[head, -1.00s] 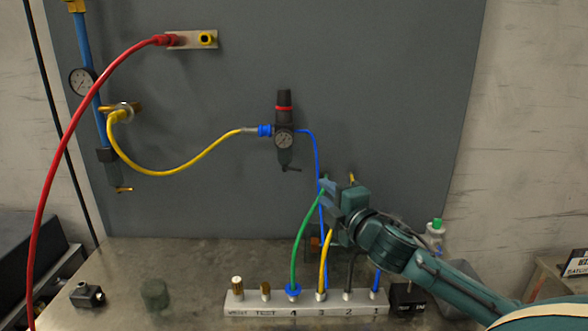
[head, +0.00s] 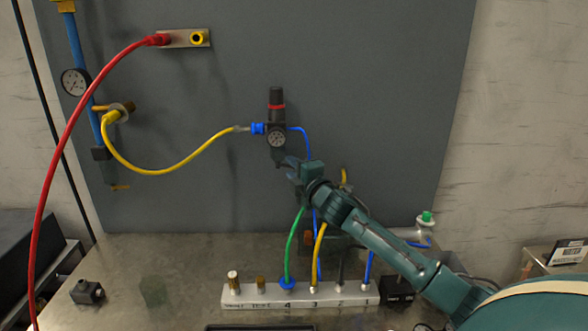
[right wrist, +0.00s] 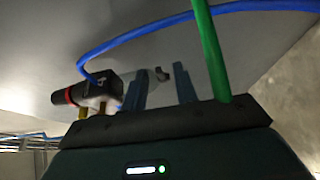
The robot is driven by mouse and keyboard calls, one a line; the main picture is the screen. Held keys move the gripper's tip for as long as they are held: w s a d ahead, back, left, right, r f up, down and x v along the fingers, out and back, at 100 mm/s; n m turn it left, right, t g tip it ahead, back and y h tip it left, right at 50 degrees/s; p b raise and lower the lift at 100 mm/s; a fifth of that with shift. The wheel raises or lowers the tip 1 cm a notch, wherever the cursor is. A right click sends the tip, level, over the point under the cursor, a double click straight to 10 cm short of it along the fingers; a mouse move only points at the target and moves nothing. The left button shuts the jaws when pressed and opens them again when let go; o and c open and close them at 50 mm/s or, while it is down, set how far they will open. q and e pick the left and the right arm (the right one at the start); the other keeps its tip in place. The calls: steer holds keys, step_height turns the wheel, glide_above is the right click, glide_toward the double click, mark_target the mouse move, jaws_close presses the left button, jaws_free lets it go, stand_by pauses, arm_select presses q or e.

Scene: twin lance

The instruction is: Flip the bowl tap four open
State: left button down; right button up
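The black filter-regulator (head: 277,115) with a red band and a small gauge hangs on the grey panel. Its lower end, where a small tap lever showed earlier, is now partly covered by my right gripper (head: 289,163). In the right wrist view the regulator (right wrist: 88,93) lies to the left of my right gripper (right wrist: 160,88). My left gripper is not in view.
A green hose (head: 293,248) rises from port 4 of the numbered manifold (head: 262,300) to behind my right gripper; it also passes close by the fingers in the wrist view (right wrist: 210,50). Blue and yellow (head: 318,255) hoses run nearby. A red hose (head: 72,130) arcs at the left.

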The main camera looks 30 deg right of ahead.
jaws_close()
stand_by(0.4)
steer(key=shift+w+d+n+g+y, duration=0.15)
steer(key=shift+d+n+y, duration=0.1)
steer(key=shift+n+y, duration=0.6)
steer(key=shift+w+d+n+g+y, duration=0.2)
steer(key=shift+n+y, duration=0.3)
steer(key=shift+y, duration=0.7)
steer(key=shift+w+d+n+t+y, duration=0.1)
steer(key=shift+d+n+y, duration=0.2)
steer(key=shift+n+y, duration=0.55)
steer(key=shift+y, duration=0.3)
